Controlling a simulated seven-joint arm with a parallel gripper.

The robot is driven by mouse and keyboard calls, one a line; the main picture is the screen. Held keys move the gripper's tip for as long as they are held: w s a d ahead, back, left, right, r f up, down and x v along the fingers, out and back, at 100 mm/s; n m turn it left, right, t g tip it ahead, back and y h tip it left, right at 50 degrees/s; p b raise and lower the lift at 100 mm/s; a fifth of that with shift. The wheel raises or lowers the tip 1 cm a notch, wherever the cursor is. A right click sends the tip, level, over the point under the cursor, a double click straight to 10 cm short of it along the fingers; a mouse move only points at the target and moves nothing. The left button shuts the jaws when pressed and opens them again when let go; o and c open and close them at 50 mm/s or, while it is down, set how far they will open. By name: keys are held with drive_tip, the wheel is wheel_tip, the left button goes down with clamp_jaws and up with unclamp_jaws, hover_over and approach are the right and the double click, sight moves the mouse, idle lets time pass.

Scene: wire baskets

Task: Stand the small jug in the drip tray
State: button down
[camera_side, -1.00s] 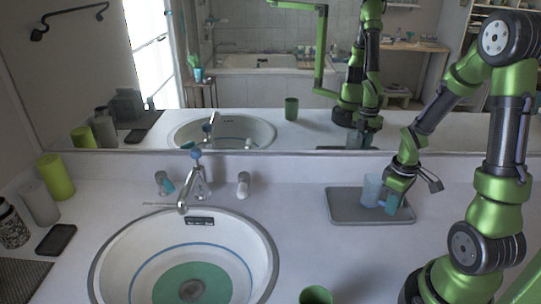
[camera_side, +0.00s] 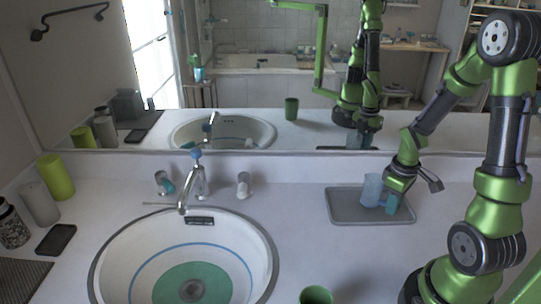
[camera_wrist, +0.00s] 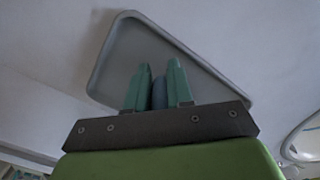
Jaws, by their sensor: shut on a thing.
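The small jug (camera_side: 371,190) is pale blue and upright over the grey drip tray (camera_side: 345,212), in the right half of the side view. I cannot tell whether its base touches the tray floor. My gripper (camera_side: 388,203) points down over the tray with its teal fingers low. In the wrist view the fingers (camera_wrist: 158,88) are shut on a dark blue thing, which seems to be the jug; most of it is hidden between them. The tray (camera_wrist: 115,60) lies below them in that view.
The sink (camera_side: 130,232) with its tap (camera_side: 197,182) lies left of the tray. A green cup (camera_side: 316,295) stands at the front edge. A yellow-green cylinder (camera_side: 56,177) and a grey one (camera_side: 40,203) stand far left. The mirror (camera_side: 260,80) runs behind the counter.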

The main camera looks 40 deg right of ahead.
drive_tip(key=shift+f, duration=0.6)
idle(0.4)
drive_tip(key=c, duration=0.9)
unclamp_jaws()
drive_tip(key=c, duration=0.4)
drive_tip(key=shift+r, duration=0.2)
drive_tip(key=shift+a+r, duration=0.1)
drive_tip(key=shift+r, duration=3.95)
